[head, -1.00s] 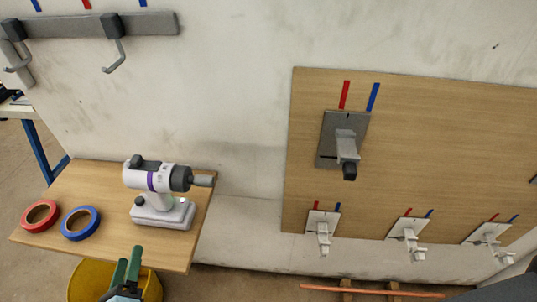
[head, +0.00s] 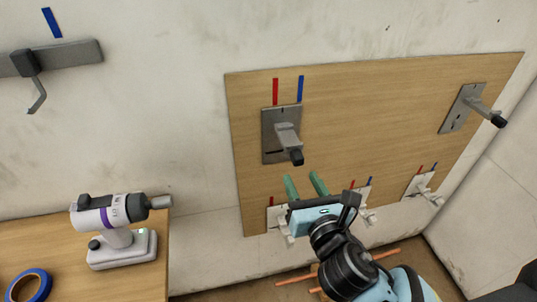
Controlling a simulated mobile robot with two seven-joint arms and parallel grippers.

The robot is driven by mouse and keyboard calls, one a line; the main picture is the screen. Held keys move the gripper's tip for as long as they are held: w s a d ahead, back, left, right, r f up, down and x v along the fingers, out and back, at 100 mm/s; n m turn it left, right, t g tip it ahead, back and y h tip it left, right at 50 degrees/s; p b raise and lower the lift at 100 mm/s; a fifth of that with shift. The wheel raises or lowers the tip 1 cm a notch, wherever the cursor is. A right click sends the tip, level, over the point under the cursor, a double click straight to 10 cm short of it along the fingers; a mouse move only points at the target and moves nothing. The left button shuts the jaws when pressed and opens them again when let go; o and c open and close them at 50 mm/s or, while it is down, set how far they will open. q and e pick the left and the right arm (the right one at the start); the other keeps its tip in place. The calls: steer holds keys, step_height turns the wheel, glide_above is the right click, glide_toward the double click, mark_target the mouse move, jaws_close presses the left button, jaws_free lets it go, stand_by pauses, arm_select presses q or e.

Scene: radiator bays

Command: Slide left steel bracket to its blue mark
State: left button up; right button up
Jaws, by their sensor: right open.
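The left steel bracket (head: 287,137) stands on its grey plate (head: 272,146) at the upper left of the wooden board (head: 370,110). Its arm juts out and ends in a black tip. Above the plate are a red mark (head: 276,91) and a blue mark (head: 300,88), the blue one to the right. A dark notch on the plate's top edge lies between the two marks. My right gripper (head: 305,186) is open and empty, its two green fingers just below the bracket and apart from it. My left gripper is out of view.
Another steel bracket (head: 480,103) is at the board's right. White brackets (head: 421,187) line the board's lower edge, some hidden by my right arm. A cordless drill (head: 115,225) and blue tape (head: 28,287) are on the table (head: 150,280) at left. A wall rail (head: 70,56) is upper left.

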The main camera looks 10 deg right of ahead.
mark_target(295, 149)
steer(key=shift+d+r+n+t+h, duration=0.15)
steer(key=shift+r+n, duration=0.1)
steer(key=shift+r, duration=0.25)
steer(key=shift+d+r+n+t+h, duration=0.15)
steer(key=shift+r+n, duration=0.1)
steer(key=shift+r, duration=0.25)
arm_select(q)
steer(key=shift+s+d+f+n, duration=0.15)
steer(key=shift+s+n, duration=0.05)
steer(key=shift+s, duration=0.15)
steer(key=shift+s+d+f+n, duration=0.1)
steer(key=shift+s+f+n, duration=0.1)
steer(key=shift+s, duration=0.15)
arm_select(e)
steer(key=shift+w+a, duration=0.15)
steer(key=shift+w, duration=3.8)
steer(key=shift+f, duration=0.1)
jaws_close()
steer(key=d+p, duration=0.1)
steer(key=d, duration=0.3)
steer(key=shift+d, duration=0.2)
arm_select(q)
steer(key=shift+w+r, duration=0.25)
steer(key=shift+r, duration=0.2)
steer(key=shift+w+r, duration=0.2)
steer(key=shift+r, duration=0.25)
arm_select(e)
jaws_free()
